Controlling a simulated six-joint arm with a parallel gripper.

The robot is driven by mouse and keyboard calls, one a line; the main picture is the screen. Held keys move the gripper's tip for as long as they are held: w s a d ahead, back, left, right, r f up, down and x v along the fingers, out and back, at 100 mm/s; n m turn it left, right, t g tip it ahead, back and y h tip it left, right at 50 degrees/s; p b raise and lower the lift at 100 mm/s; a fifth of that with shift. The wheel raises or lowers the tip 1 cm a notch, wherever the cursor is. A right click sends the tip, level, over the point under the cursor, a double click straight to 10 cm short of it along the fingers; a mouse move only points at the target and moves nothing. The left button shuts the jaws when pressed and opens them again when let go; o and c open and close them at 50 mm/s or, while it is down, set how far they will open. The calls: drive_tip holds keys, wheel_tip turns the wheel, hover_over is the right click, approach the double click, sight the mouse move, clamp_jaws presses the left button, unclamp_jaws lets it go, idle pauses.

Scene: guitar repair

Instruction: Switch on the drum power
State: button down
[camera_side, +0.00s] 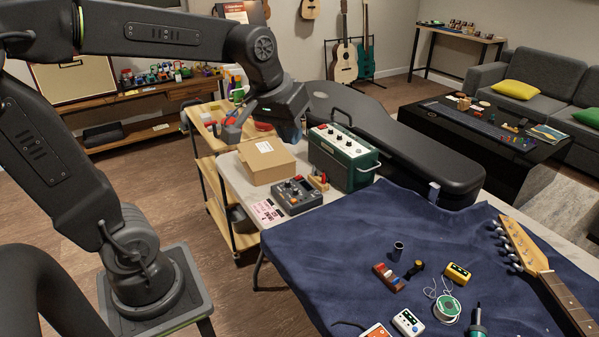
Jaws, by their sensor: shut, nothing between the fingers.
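The drum unit looks to be the dark grey box (297,193) with knobs, a small display and buttons, lying flat on the pale table in the middle of the view. Its power switch is too small to make out. My gripper (232,133) is up and left of it, beyond the cardboard box and over the trolley side, apart from the drum unit. Its fingers are shut, with nothing visible between them. A pink card (268,212) with print lies against the drum unit's left side.
A closed cardboard box (267,160) stands just behind the drum unit. A green amplifier (343,157) with knobs and a handle stands to the right, a small wooden item (319,181) between. A dark guitar case (420,150) lies behind. A blue cloth (350,235) carries tools in front.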

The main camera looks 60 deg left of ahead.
drive_tip(key=w+a+f+n, duration=0.2)
drive_tip(key=w+a+n, duration=0.1)
drive_tip(key=w+a, duration=0.45)
drive_tip(key=n+g, duration=0.3)
drive_tip(key=n, duration=0.7)
hover_over(300, 176)
drive_tip(key=s, duration=0.2)
wheel_tip(300, 176, down, 17)
drive_tip(key=shift+s+a+f+h, duration=0.1)
drive_tip(key=shift+s+f+h, duration=0.05)
drive_tip(key=shift+h, duration=0.15)
drive_tip(key=f, duration=0.4)
drive_tip(key=w+f, duration=0.1)
drive_tip(key=f, duration=0.3)
drive_tip(key=w+f, duration=0.1)
drive_tip(key=f, duration=0.4)
drive_tip(key=shift+w+f, duration=0.1)
drive_tip(key=shift+f, duration=0.3)
